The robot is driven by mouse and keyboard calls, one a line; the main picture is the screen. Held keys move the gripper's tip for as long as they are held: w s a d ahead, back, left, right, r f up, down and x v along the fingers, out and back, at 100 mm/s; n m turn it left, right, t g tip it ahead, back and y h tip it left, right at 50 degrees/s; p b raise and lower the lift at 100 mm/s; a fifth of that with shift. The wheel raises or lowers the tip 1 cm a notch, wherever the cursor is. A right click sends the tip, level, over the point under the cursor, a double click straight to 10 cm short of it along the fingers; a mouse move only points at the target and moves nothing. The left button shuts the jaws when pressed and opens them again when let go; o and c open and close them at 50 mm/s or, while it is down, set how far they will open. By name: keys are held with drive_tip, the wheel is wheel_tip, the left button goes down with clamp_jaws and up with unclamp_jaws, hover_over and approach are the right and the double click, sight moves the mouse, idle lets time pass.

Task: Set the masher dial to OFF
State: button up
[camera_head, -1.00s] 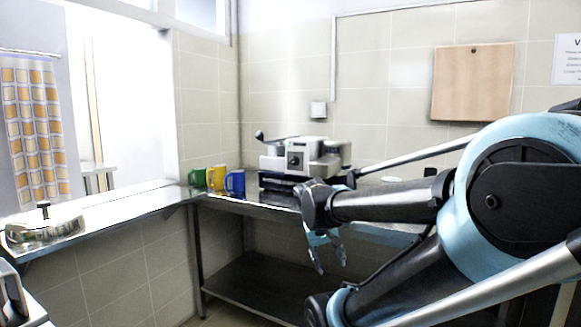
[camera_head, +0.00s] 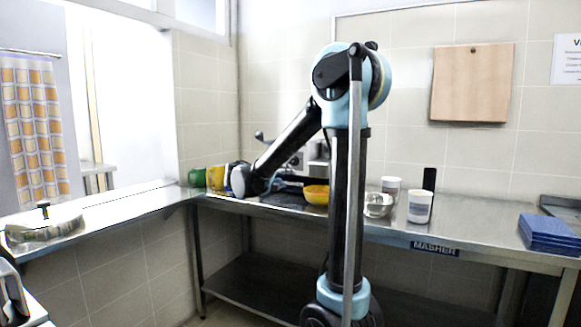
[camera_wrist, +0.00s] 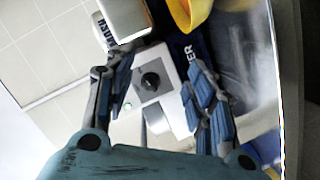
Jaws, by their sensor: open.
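The masher dial (camera_wrist: 150,80) is a black round knob on a grey square plate, set in a white panel (camera_wrist: 160,55) in the wrist view. Its pointer setting is too small to read. A small green light (camera_wrist: 127,105) shows beside the plate. My gripper (camera_wrist: 158,64) is open, with one finger on each side of the dial and nothing held. I cannot tell how far the fingertips are from the knob.
A yellow bowl (camera_head: 316,195) stands on the counter near the masher; it also shows in the wrist view (camera_wrist: 190,12). Green (camera_head: 197,178) and yellow (camera_head: 216,178) mugs stand left. White cups (camera_head: 419,207) and blue stacked items (camera_head: 549,232) stand right.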

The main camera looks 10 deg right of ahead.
drive_tip(key=w+a+r+t, duration=0.2)
drive_tip(key=w+a, duration=0.2)
drive_tip(key=a, duration=0.2)
drive_tip(key=r+x, duration=0.1)
drive_tip(key=x, duration=1.6)
drive_tip(key=shift+h, duration=0.3)
drive_tip(key=shift+r, duration=0.15)
drive_tip(key=c, duration=1.1)
drive_tip(key=shift+o, duration=0.2)
drive_tip(key=shift+d+n, duration=0.1)
drive_tip(key=shift+n, duration=0.2)
